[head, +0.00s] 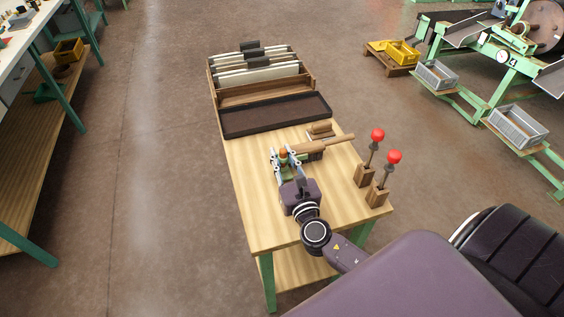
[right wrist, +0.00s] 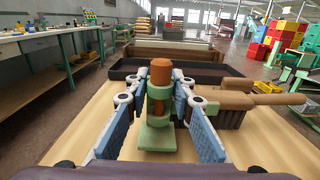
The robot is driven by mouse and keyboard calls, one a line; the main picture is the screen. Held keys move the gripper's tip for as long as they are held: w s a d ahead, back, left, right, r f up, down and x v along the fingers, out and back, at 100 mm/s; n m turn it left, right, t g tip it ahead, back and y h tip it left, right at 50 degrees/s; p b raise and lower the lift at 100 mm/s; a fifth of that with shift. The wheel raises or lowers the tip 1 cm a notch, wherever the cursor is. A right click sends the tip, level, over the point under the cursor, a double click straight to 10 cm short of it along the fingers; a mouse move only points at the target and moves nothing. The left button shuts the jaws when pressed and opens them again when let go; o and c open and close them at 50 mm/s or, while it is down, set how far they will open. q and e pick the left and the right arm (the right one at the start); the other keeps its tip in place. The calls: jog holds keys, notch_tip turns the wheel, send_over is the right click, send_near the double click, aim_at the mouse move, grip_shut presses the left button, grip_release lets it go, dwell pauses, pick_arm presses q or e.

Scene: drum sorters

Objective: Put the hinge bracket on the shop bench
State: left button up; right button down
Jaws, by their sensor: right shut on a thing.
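The hinge bracket (head: 283,154) is green with a brown pin standing upright through it. In the right wrist view the bracket (right wrist: 157,138) shows its flat green foot and stands between my finger pads. My right gripper (head: 287,158) is shut on it, low over the wooden top of a small green-legged table (head: 250,170). I cannot tell whether its foot touches the top. A long bench (head: 20,52) with a pale top and green legs stands at the left. I cannot tell which one is the shop bench. My left gripper is out of view.
A wooden-handled brush (head: 312,148) lies close right of the bracket, near a small wooden block (head: 320,130). Two red-knobbed levers (head: 377,135) (head: 393,157) stand at the right edge. A dark tray (head: 275,132) and file rack (head: 262,92) fill the far end. The table's left strip is clear.

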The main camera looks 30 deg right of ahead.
jog(key=shift+f, duration=0.7)
jog(key=shift+f+b, duration=0.2)
jog(key=shift+b, duration=0.1)
jog(key=c, duration=1.7)
grip_release()
